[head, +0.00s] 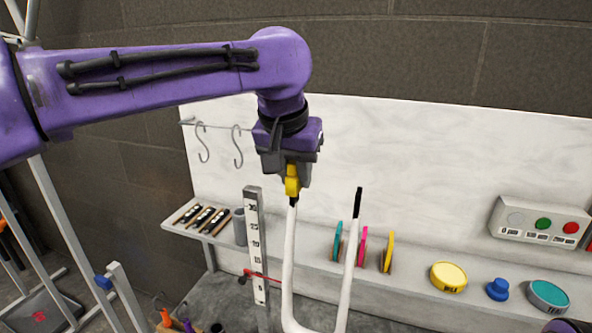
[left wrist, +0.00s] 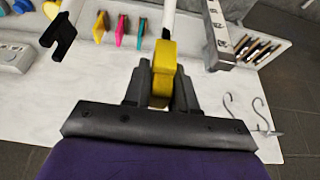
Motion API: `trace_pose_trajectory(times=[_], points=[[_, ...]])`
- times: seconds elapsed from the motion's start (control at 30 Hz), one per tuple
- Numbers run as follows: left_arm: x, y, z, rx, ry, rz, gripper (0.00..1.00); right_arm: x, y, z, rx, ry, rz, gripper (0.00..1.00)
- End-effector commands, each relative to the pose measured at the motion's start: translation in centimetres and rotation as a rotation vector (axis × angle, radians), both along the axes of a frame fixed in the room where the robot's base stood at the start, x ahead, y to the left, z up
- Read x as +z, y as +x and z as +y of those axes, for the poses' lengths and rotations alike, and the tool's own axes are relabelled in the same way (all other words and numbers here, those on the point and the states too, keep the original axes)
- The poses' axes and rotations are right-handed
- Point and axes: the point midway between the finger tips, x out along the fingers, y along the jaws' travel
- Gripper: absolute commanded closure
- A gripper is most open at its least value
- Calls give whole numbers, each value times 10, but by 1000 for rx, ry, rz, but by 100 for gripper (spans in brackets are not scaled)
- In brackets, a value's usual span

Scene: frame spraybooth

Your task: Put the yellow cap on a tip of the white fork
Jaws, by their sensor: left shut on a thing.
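The white fork (head: 288,262) stands upright with two prongs. Its right prong has a bare black tip (head: 358,202), which shows at the upper left in the left wrist view (left wrist: 61,42). My left gripper (head: 292,184) points down over the left prong and is shut on the yellow cap (head: 292,187). In the left wrist view the cap (left wrist: 163,72) sits between the fingers, in line with the white prong. Only a short black strip shows under the cap in the head view, so the cap seems to be over that tip. The contact itself is hidden.
A grey marked post (head: 255,240) stands close left of the fork. Behind are a shelf with colored discs (head: 387,253), a yellow tin (head: 448,277), a blue knob (head: 497,289) and a teal tin (head: 548,296). Hooks (head: 238,147) hang at the back left.

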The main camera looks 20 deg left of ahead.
Motion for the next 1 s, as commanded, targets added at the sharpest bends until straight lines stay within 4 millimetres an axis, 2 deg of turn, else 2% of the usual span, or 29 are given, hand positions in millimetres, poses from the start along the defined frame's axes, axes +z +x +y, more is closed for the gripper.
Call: trace_pose_trajectory(times=[0.37,0.4,0.47,0.77,0.87,1.0], points=[[-8,0,0,-1,0,1,100,-4,0,0,0,0,0,57],[-8,0,0,0,0,1,61,-3,0,0,0,0,0,57],[-7,0,0,0,0,1,44,-3,0,0,0,0,0,57],[-5,-1,0,0,-1,0,44,-3,0,0,0,0,0,57],[6,-5,0,-2,-2,-1,44,-4,0,0,0,0,0,57],[37,-18,0,-2,-4,-4,44,-4,0,0,0,0,0,57]])
